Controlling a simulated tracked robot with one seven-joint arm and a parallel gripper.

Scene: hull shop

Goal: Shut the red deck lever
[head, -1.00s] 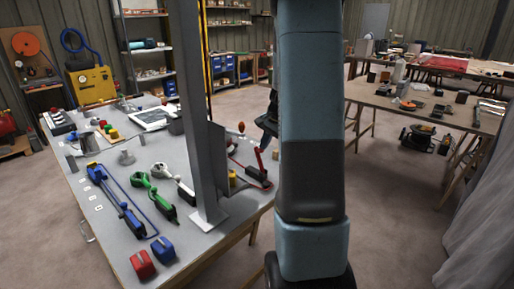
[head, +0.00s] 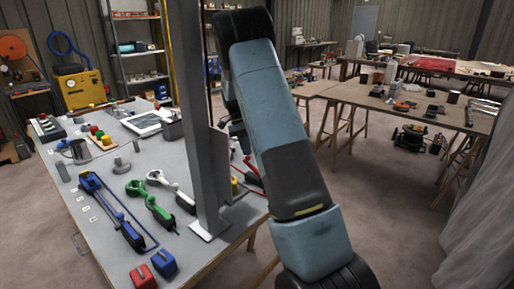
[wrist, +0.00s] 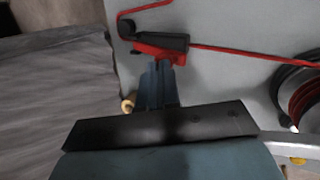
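The red deck lever (head: 250,167) is at the right side of the grey bench, mostly hidden by my arm and the grey post in the head view. The wrist view shows a red part with a black block (wrist: 163,40), a curved red end at the upper left and a thin red line running right. My gripper (wrist: 159,70) reaches up to the red part in the wrist view, its narrow fingers close together. Whether they touch or hold it I cannot tell. In the head view my gripper is largely hidden behind the post.
The upright grey post (head: 198,130) stands on the bench (head: 105,195) close to my arm. Blue (head: 110,210) and green (head: 150,205) levers lie to its left. Red (head: 143,277) and blue (head: 162,256) blocks stand at the front edge. Dark and red coiled hoses (wrist: 300,95) lie at right in the wrist view.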

